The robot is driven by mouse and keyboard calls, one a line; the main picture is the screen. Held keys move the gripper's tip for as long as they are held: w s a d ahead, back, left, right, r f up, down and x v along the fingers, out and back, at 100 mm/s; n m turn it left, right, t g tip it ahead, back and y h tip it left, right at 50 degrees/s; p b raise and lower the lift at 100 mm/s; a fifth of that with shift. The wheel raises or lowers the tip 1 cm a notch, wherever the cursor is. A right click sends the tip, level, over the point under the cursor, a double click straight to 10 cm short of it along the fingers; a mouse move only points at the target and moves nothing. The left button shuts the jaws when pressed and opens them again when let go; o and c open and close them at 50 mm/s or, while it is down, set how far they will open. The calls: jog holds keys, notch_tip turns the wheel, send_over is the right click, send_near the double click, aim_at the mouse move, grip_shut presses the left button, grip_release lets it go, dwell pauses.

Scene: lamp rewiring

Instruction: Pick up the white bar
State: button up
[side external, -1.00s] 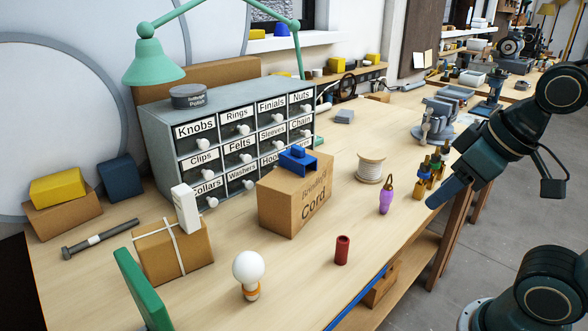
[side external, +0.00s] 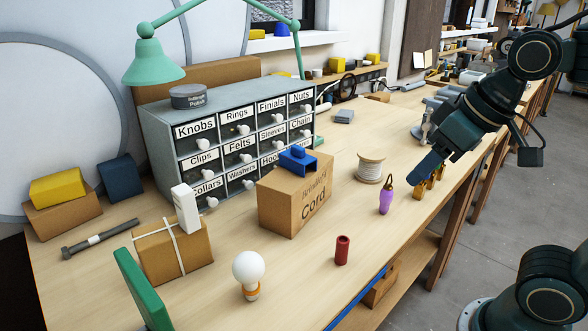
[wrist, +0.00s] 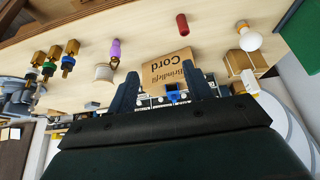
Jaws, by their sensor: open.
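The white bar (side external: 185,208) is a small white block leaning upright on a cardboard box tied with pale string (side external: 174,252), at the left of the bench in the side view. In the wrist view the white bar (wrist: 249,83) is right of my fingers, beside the tied box (wrist: 243,62). My gripper (side external: 425,170) is in the air at the right of the bench, far from the bar. In the wrist view my gripper (wrist: 162,72) has its two fingers apart, with nothing held between them.
The Cord box (side external: 290,207) with a blue piece (side external: 298,160) on top stands between my gripper and the bar. A drawer cabinet (side external: 160,130) is behind. A bulb (side external: 248,272), red cylinder (side external: 342,250), purple item (side external: 386,200) and spool (side external: 370,167) stand on the bench.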

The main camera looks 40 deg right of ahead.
jog(key=w+a+r, duration=0.3)
jog(key=w+r, duration=0.2)
jog(key=w, duration=0.3)
jog(key=g, duration=0.1)
send_near(183, 189)
jog(key=shift+s+r, duration=0.3)
jog(key=shift+r, duration=0.05)
jog(key=shift+x, duration=4.3)
jog(key=shift+w, duration=0.1)
